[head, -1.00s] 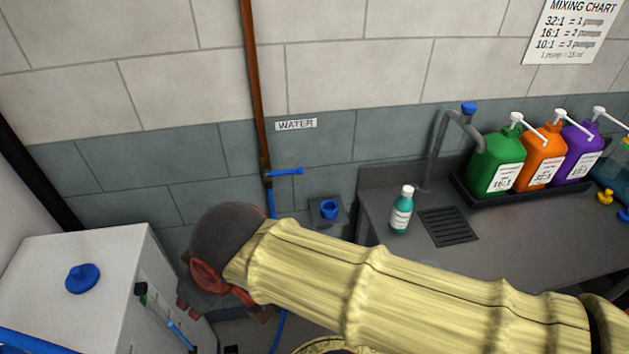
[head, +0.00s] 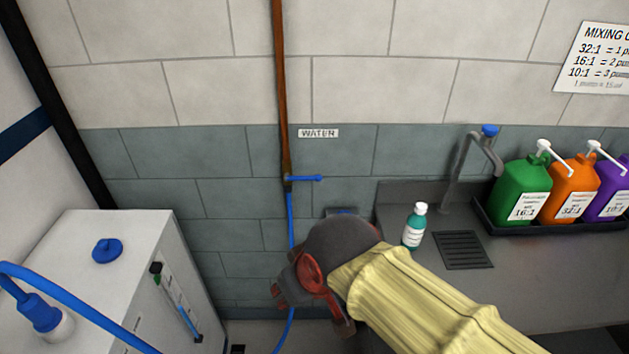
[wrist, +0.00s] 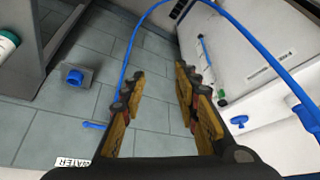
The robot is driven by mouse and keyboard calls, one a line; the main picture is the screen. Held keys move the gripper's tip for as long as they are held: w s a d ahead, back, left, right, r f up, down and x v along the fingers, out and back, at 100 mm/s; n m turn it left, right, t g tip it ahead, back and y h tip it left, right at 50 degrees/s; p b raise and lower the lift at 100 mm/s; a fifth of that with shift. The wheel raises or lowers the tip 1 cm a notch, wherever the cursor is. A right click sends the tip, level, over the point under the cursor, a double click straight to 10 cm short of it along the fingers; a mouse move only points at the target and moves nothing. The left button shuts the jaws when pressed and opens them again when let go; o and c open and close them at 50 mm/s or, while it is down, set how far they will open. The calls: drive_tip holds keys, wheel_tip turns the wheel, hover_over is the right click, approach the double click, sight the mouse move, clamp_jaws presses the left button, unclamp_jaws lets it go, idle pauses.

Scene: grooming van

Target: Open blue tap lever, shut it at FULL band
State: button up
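The blue tap lever (head: 304,178) sticks out level to the right from the copper pipe (head: 281,90), below the WATER label (head: 318,132). It also shows in the wrist view (wrist: 95,125), left of my fingers. My gripper (wrist: 160,82) is open and empty in the wrist view, its fingers apart. In the head view my gripper (head: 290,295) appears below the lever, apart from it, with its fingertips partly hidden. The white tank (head: 75,285) at left has a sight gauge (head: 178,305) with a green mark near its top and blue lower down. Band lettering is unreadable.
A blue hose (head: 291,230) runs down from the tap, and a hose also arcs over the tank. A counter (head: 520,275) at right holds a teal bottle (head: 414,226), a drain grate and pump jugs. A blue cup-like fitting (wrist: 75,77) sits on a small wall bracket.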

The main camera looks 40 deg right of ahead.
drive_tip(key=w+d+f+h+b, duration=0.1)
drive_tip(key=w+d+f+h, duration=0.15)
drive_tip(key=d+f, duration=0.45)
drive_tip(key=w+d+f+n+h+b, duration=0.1)
drive_tip(key=w+d+f+b, duration=0.2)
drive_tip(key=d, duration=0.7)
drive_tip(key=w+d+f+h, duration=0.1)
drive_tip(key=w+d+f, duration=0.45)
drive_tip(key=d, duration=0.35)
drive_tip(key=n+t+y, duration=0.1)
drive_tip(key=n+t, duration=0.9)
drive_tip(key=n, duration=0.4)
approach(308, 179)
drive_tip(key=w+f, duration=0.1)
drive_tip(key=w, duration=0.3)
drive_tip(key=shift+d+b+x, duration=0.25)
drive_tip(key=shift+b+x, duration=0.4)
drive_tip(key=shift+x, duration=1.1)
drive_tip(key=shift+d+b+x, duration=0.2)
drive_tip(key=shift+b+x, duration=0.4)
drive_tip(key=shift+x, duration=1.2)
drive_tip(key=shift+s+r, duration=0.1)
drive_tip(key=c, duration=0.3)
clamp_jaws()
